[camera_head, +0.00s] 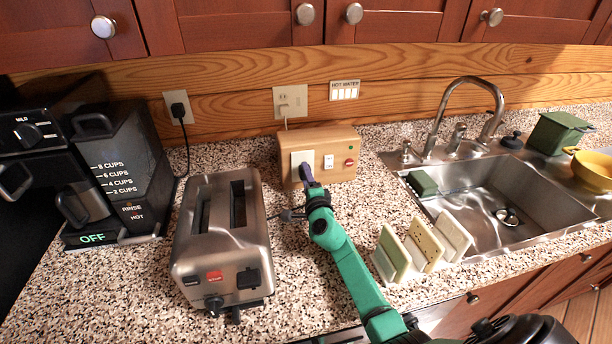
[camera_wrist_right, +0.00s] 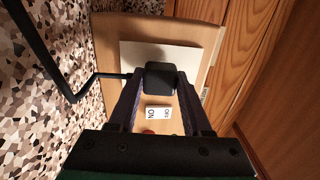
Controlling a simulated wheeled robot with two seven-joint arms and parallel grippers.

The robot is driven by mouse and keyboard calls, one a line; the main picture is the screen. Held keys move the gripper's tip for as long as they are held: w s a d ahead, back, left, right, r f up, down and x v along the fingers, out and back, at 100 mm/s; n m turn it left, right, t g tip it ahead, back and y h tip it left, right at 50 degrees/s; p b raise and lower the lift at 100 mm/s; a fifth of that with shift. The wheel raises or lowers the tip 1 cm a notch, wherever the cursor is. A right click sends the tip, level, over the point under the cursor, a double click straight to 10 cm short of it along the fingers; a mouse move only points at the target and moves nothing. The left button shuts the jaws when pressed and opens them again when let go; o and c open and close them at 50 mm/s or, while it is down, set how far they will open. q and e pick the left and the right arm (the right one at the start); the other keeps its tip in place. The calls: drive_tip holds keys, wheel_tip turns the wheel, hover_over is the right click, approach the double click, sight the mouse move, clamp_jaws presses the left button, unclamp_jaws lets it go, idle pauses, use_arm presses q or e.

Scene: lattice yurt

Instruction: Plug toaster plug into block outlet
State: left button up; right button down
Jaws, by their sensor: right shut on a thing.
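The wooden block outlet (camera_head: 338,142) stands on the counter against the back wall, with a pale socket plate on the left of its front face. My right gripper (camera_head: 305,174) is at this plate. In the right wrist view my right gripper (camera_wrist_right: 160,84) is shut on the black toaster plug (camera_wrist_right: 160,76), which is in front of the white plate (camera_wrist_right: 130,56). I cannot tell whether its prongs are in the socket. A black cord (camera_wrist_right: 72,97) runs left from the plug. The silver toaster (camera_head: 222,240) stands left of my right arm. My left gripper is not in view.
A black coffee maker (camera_head: 125,150) stands at the left, its cord in a wall outlet (camera_head: 179,108). Sponges or boards (camera_head: 425,245) stand in a rack right of my arm, before the steel sink (camera_head: 480,190). Cabinets (camera_head: 240,25) hang above.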

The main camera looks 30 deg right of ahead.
drive_tip(key=shift+w+d, duration=0.1)
drive_tip(key=shift+w, duration=0.3)
drive_tip(key=shift+c, duration=1.3)
unclamp_jaws()
drive_tip(key=shift+s, duration=0.3)
drive_tip(key=v, duration=1.4)
drive_tip(key=shift+p, duration=0.3)
drive_tip(key=shift+r, duration=0.1)
